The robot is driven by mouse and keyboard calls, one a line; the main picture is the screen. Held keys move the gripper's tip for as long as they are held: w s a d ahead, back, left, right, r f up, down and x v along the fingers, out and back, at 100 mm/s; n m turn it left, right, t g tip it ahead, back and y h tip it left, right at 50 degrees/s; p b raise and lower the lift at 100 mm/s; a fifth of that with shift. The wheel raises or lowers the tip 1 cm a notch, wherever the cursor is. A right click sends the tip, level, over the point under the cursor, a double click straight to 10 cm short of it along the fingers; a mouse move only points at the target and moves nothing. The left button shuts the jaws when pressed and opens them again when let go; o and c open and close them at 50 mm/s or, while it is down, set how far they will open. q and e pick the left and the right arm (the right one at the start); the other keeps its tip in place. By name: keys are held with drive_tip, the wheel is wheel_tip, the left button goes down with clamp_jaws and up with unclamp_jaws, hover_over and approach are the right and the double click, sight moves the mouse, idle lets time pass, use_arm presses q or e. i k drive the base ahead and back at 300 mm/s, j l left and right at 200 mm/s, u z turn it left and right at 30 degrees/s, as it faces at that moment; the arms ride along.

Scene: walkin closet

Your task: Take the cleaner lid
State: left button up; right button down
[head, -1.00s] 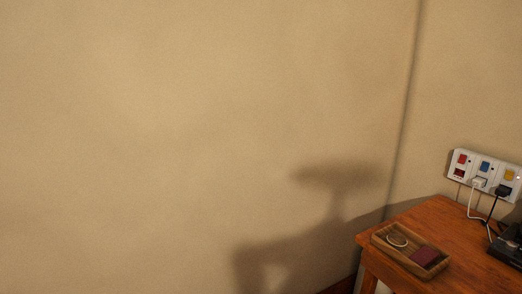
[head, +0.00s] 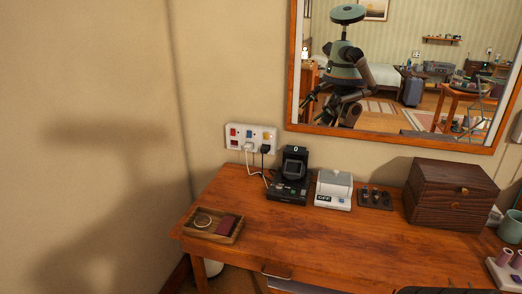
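A small white-and-grey box (head: 333,190), which looks like the cleaner, stands on the wooden desk, right of the black device. Its grey top (head: 336,179) looks like the lid and appears to sit on the body. A dark label or display shows on its front. Neither of my grippers shows directly. My reflection appears in the mirror, too small to tell the grippers' state.
The desk (head: 270,232) carries a wooden tray (head: 224,237), a black device (head: 290,178), a dark stand with small items (head: 375,198), a brown wooden box (head: 450,195) and a green mug (head: 510,228). A framed mirror (head: 400,138) hangs behind. The desk's front middle is clear.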

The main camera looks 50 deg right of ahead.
sight(335, 176)
drive_tip(key=z, duration=2.05)
drive_tip(key=i+z, duration=0.15)
drive_tip(key=z, duration=0.25)
